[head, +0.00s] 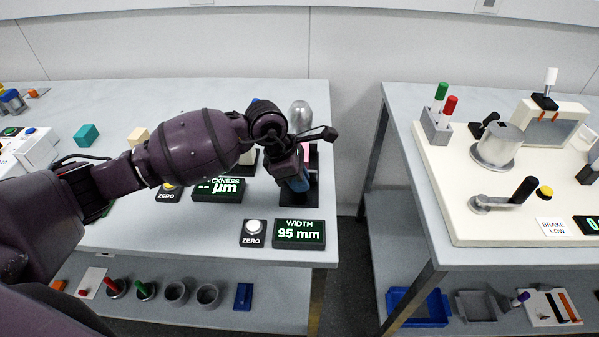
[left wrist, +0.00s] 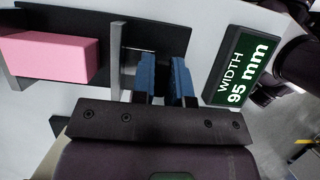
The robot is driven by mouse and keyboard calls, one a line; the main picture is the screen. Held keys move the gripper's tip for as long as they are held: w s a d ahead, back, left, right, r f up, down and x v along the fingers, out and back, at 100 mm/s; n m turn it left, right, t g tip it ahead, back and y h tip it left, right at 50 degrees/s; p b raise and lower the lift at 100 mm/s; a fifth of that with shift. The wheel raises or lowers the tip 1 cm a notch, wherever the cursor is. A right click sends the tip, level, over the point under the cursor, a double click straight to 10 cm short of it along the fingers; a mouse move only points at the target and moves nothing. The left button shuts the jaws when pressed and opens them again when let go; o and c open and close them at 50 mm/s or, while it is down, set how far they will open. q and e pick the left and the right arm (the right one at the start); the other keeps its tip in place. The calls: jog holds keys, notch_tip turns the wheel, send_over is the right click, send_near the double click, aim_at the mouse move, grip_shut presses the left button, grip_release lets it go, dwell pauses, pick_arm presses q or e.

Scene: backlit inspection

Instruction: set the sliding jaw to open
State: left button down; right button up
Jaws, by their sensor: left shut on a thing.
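The width gauge stands at the right end of the left table. In the left wrist view its dark base (left wrist: 60,15) carries a pink block (left wrist: 50,56) at the left. The sliding jaw (left wrist: 116,62) is an upright silver plate to the right of the block, with a narrow gap between them. My left gripper (left wrist: 166,80) has its blue fingers just right of this plate, shut on a part of the jaw that is mostly hidden between them. In the head view the left gripper (head: 297,182) reaches down over the gauge. The width display (head: 298,234) reads 95 mm. My right gripper is out of view.
A ZERO button (head: 254,231) sits left of the width display, and a thickness display (head: 217,189) lies behind it. A silver domed object (head: 300,115) stands behind the gauge. A gap of floor separates this table from the right one, which bears a cream panel (head: 455,205).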

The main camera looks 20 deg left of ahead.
pick_arm(q)
jog(key=shift+s, duration=0.1)
jog(key=c, duration=1.1)
grip_release()
jog(key=shift+s, duration=0.2)
jog(key=shift+w, duration=0.1)
jog(key=v, duration=1)
jog(key=shift+a+r+p, duration=0.1)
jog(key=shift+r+p, duration=0.25)
jog(key=shift+r, duration=0.05)
